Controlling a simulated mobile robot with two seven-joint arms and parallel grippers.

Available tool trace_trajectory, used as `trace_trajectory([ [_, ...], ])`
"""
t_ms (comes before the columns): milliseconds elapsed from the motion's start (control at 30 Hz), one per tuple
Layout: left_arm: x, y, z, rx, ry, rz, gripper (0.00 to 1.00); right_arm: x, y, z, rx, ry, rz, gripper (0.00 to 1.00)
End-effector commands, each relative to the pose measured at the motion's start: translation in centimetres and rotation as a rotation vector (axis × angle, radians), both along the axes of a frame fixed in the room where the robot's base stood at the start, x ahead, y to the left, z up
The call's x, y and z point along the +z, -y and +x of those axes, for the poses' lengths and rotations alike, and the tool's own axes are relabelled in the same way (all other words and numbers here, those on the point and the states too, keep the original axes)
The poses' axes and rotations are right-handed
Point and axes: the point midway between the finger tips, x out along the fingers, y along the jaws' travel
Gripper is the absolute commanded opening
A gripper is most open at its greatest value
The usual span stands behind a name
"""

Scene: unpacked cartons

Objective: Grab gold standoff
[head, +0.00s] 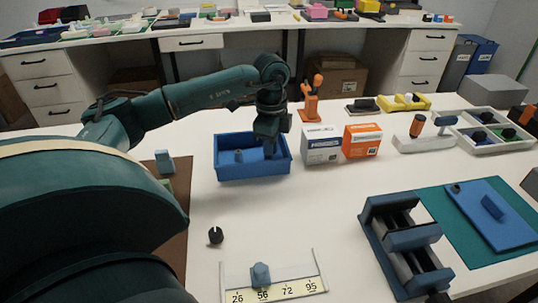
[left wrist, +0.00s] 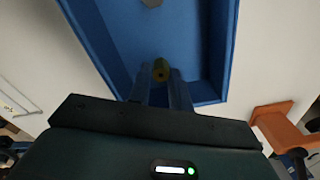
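My left gripper (head: 268,150) reaches down into a blue bin (head: 240,172) on the white table; its fingertips are partly hidden by the front wall in the head view. My right gripper is not in view.
A small blue-grey part (head: 239,156) lies in the bin. White and orange boxes (head: 362,141) stand just right of it, an orange stand (head: 311,103) behind. A dark knob (head: 215,235), a labelled tray (head: 300,288) and a vise-like fixture (head: 405,240) are nearer.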

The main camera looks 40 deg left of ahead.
Motion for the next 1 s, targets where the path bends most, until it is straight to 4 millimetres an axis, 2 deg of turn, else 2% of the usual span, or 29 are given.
trace_trajectory([
  [33,0.0,0.0,0.0,0.0,0.0,0.0,0.16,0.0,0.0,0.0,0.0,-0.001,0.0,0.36],
  [233,0.0,0.0,0.0,0.0,0.0,0.0,0.0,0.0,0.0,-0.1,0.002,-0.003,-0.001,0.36],
  [567,0.4,0.0,0.0,0.0,0.001,0.0,0.0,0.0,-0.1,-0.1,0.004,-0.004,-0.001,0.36],
  [667,1.5,0.0,0.1,0.0,0.004,-0.001,0.0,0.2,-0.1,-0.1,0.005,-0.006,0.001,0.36],
  [1000,8.2,0.0,0.1,0.0,0.004,0.0,0.0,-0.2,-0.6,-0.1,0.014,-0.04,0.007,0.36],
])
